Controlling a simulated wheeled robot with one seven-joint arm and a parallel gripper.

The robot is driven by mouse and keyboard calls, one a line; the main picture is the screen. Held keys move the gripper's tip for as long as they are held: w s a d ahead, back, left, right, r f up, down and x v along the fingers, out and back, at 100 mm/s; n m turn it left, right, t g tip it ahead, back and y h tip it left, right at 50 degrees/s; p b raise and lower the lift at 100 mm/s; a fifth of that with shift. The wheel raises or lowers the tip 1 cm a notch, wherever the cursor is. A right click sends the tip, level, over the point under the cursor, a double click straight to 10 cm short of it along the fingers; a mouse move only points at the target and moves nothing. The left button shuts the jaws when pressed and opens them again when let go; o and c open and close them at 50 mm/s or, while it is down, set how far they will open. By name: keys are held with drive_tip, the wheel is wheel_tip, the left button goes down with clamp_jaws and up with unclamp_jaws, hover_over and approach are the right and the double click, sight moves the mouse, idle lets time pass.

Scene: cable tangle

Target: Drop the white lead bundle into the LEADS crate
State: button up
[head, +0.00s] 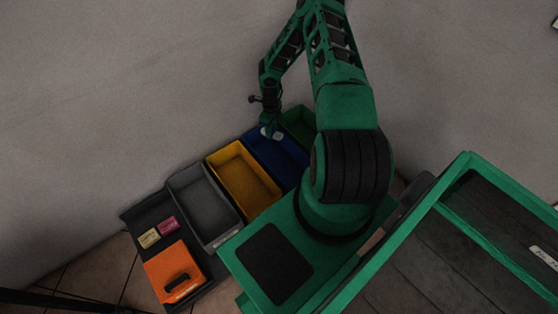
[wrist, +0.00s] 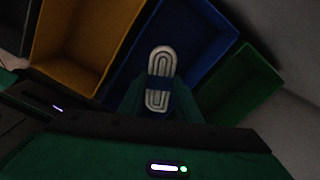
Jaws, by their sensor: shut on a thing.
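The white lead bundle (wrist: 160,60) is a flat coiled loop with a dark blue band round its middle. My gripper (wrist: 160,98) is shut on it. In the wrist view the bundle shows in front of the blue crate (wrist: 205,38). In the head view my gripper (head: 270,130) and a bit of the white bundle (head: 277,135) are over the far-left end of the blue crate (head: 285,160). I cannot read a LEADS label on any crate. The gap between bundle and crate floor cannot be judged.
A yellow crate (head: 243,180) and a grey crate (head: 207,205) stand left of the blue one, a green crate (head: 299,122) right of it. An orange case (head: 172,270) and pink (head: 168,224) and yellow (head: 149,238) packets lie farther left. A wall rises behind.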

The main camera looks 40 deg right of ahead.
drive_tip(key=s+d+f+m, duration=0.2)
drive_tip(key=f+m, duration=0.1)
drive_tip(key=f, duration=0.3)
drive_tip(key=s+d+f+m, duration=0.1)
drive_tip(key=d+f+m, duration=0.1)
drive_tip(key=f, duration=0.5)
drive_tip(key=shift+s+m, duration=0.4)
drive_tip(key=o, duration=1.2)
drive_tip(key=shift+r, duration=0.1)
wheel_tip(320, 180, up, 11)
drive_tip(key=shift+f, duration=0.2)
